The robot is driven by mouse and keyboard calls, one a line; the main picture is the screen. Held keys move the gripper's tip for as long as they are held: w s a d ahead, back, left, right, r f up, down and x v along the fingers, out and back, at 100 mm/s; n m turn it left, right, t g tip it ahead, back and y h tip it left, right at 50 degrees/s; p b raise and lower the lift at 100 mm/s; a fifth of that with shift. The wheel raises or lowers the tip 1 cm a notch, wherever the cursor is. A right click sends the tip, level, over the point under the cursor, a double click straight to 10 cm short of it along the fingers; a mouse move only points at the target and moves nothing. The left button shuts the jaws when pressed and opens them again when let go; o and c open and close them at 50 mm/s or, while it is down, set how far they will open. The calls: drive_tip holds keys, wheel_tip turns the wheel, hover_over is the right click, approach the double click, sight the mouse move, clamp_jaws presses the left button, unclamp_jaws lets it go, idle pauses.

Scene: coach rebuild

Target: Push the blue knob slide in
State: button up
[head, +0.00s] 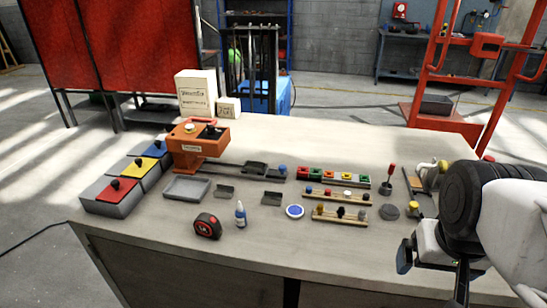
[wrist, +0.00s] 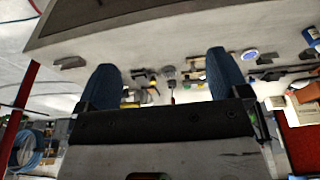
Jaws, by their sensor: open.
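A blue knob (head: 283,168) stands on a small dark slide piece at the right end of a dark rail (head: 228,167). The rail runs left towards an orange box (head: 198,146), with a dark block (head: 255,168) beside the knob. My gripper (head: 432,270) is at the right front of the table, well to the right of the knob and apart from it. In the wrist view my gripper (wrist: 164,82) shows two blue fingers spread apart with nothing held between them. I cannot make out the blue knob in the wrist view.
Rows of coloured blocks (head: 340,175) and pegs (head: 340,215) stand between the knob and my gripper. A red-handled screwdriver (head: 390,175) stands upright nearby. A blue-and-white disc (head: 294,211), glue bottle (head: 240,214) and tape measure (head: 207,226) lie in front.

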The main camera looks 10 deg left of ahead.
drive_tip(key=shift+w, duration=0.1)
drive_tip(key=c, duration=0.5)
drive_tip(key=shift+w+a+r, duration=0.1)
drive_tip(key=shift+w+r, duration=0.05)
drive_tip(key=shift+w, duration=0.05)
drive_tip(key=shift+c, duration=1)
drive_tip(key=w+a+r+n+g, duration=0.1)
drive_tip(key=w+a+n, duration=0.35)
drive_tip(key=w, duration=0.85)
drive_tip(key=w+a+r+n, duration=0.1)
drive_tip(key=w+a+n, duration=0.1)
drive_tip(key=w+a, duration=0.85)
drive_tip(key=w+a+f+n, duration=0.2)
drive_tip(key=w+a+f, duration=0.1)
drive_tip(key=w+a, duration=0.2)
drive_tip(key=w+a+f+n+g, duration=0.1)
drive_tip(key=w+a+f, duration=0.3)
drive_tip(key=w, duration=0.5)
drive_tip(key=w+a+f+n, duration=0.3)
drive_tip(key=w+a, duration=0.4)
drive_tip(key=shift+a+f+n+g, duration=0.2)
drive_tip(key=shift+a+n+g, duration=0.05)
drive_tip(key=shift+a+g, duration=0.1)
drive_tip(key=shift+w+a+f, duration=0.1)
drive_tip(key=shift+a, duration=0.1)
drive_tip(key=shift+f, duration=0.2)
